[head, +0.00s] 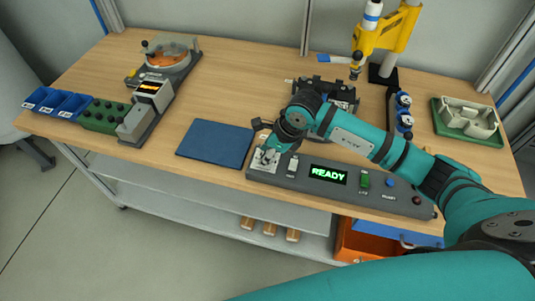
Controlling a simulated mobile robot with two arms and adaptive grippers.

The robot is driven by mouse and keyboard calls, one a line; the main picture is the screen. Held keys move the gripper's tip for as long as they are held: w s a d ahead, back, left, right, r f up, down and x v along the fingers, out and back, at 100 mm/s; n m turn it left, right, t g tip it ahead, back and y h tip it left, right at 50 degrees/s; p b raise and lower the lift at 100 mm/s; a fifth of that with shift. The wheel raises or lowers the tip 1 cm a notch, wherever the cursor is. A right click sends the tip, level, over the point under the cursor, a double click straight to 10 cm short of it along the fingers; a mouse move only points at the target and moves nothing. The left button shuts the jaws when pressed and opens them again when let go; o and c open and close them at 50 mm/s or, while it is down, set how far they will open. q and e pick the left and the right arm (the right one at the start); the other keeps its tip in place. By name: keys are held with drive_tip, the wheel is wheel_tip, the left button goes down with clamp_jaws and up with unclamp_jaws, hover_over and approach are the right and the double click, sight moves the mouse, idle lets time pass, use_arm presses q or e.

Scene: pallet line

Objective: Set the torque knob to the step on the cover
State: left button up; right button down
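A grey control panel (330,190) lies along the front edge of the bench, with a lit green READY display (328,175). At its left end is a pale plate (263,166), where a torque knob may sit; my gripper covers that spot. My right gripper (267,156) points down at this plate, and its fingers are too small to tell whether they are open or touching a knob. A pale grey cover-like housing (467,118) sits in a green tray (452,133) at the right; no step mark is readable on it. My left gripper is not in view.
The panel also has a green switch (364,181), a blue button (390,183) and a red button (416,200). A blue mat (215,143) lies left of it. Blue bins (57,103), a device with an orange disc (168,55) and a yellow press (391,30) stand around.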

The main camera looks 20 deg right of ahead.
drive_tip(key=m+t+h+b, duration=0.1)
drive_tip(key=m, duration=0.2)
drive_tip(key=shift+a+f+m, duration=0.1)
drive_tip(key=shift+m, duration=0.2)
drive_tip(key=shift+s+m+t+h+b, duration=0.1)
drive_tip(key=shift+m+t+h+b, duration=0.35)
drive_tip(key=shift+m+b, duration=0.85)
drive_tip(key=shift+m+h+p, duration=0.25)
drive_tip(key=shift+m+p, duration=0.05)
drive_tip(key=shift+m, duration=0.1)
drive_tip(key=c, duration=1)
unclamp_jaws()
drive_tip(key=shift+o, duration=0.2)
drive_tip(key=v, duration=1.2)
